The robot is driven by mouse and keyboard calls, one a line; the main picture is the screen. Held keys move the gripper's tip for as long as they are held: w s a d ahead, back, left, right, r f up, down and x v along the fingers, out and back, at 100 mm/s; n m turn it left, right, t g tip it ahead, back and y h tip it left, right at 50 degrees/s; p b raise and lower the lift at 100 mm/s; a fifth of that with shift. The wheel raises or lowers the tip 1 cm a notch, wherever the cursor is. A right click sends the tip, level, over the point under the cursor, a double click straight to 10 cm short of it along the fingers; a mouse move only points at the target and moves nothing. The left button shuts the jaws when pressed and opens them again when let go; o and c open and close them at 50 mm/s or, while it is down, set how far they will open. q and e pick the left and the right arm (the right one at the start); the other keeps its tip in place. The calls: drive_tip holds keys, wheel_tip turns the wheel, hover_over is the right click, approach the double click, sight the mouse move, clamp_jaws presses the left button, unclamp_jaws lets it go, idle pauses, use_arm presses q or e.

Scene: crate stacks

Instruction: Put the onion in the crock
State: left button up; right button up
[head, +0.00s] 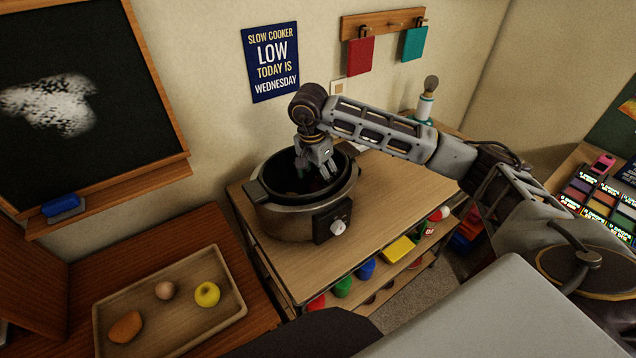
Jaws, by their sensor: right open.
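The crock (285,218) is a dark slow-cooker pot with a white knob on its front, standing without a lid on the wooden cart top. My right gripper (316,176) is open, pointing down into the crock's mouth, with its fingers inside the rim. The crock's inside is dark and partly hidden by the gripper, so I cannot tell what lies there. A small round pale-brown thing (165,290), perhaps the onion, lies in a wooden tray (212,327) at lower left. My left gripper is not in view.
The tray also holds an orange-brown oblong (125,327) and a yellow apple (207,294). The cart top (400,185) is clear right of the crock. Coloured items fill the shelf below. A wall and a slow-cooker sign (271,62) stand behind.

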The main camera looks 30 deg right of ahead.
sight(315, 186)
wheel_tip(315, 186, up, 8)
drive_tip(key=shift+s+a+r+b, duration=0.15)
drive_tip(key=shift+s+a+b, duration=0.05)
drive_tip(key=shift+a+b, duration=0.25)
